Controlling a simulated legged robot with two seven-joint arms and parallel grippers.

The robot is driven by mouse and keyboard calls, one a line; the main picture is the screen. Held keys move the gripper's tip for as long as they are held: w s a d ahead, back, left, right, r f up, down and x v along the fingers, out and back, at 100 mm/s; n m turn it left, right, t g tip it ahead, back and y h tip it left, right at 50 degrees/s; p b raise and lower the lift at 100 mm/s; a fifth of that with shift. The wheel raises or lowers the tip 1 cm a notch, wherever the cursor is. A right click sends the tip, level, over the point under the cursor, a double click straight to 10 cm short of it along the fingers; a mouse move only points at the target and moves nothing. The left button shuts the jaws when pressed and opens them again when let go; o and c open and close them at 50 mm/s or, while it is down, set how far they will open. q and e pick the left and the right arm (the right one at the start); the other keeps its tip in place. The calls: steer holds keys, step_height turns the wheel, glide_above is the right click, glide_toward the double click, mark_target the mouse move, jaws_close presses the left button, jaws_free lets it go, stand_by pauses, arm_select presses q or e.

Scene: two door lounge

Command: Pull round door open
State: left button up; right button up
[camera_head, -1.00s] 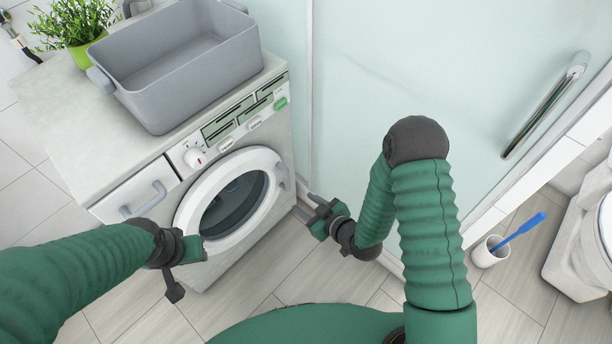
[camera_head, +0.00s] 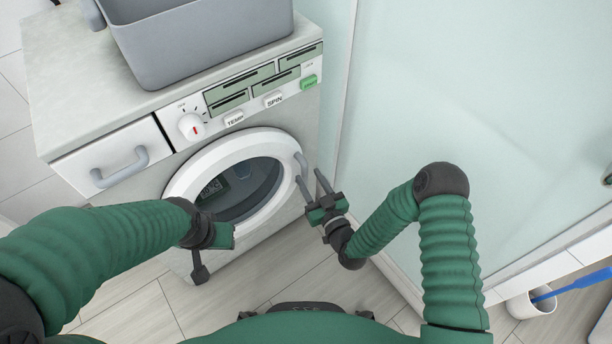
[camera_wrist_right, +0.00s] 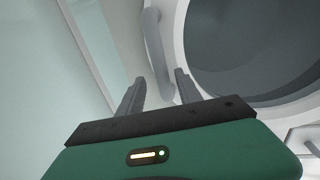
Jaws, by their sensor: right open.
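The round door (camera_head: 186,183) is the white-rimmed, dark-glass door on the washing machine front, and it looks closed. Its grey curved handle (camera_head: 301,166) is on the door's right edge. My right gripper (camera_head: 311,181) is open at the handle's lower end. In the right wrist view, the handle (camera_wrist_right: 156,50) runs down toward the gap between the two open fingers (camera_wrist_right: 160,88); whether they touch it I cannot tell. My left gripper (camera_head: 212,255) is in front of the door's lower left, covering part of the rim; its fingers are not clear.
The washing machine (camera_head: 85,105) has a drawer with a handle (camera_head: 120,168) and a dial (camera_head: 191,126). A grey basket (camera_head: 200,45) stands on top. A pale glass panel (camera_head: 450,90) rises close to the right of my right arm. A blue-handled brush (camera_head: 575,284) is at far right.

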mark_target(306, 175)
steer(key=x, duration=0.3)
steer(key=shift+w+a+b, duration=0.15)
steer(key=shift+a+b, duration=0.15)
steer(key=shift+b, duration=0.05)
jaws_close()
stand_by(1.1)
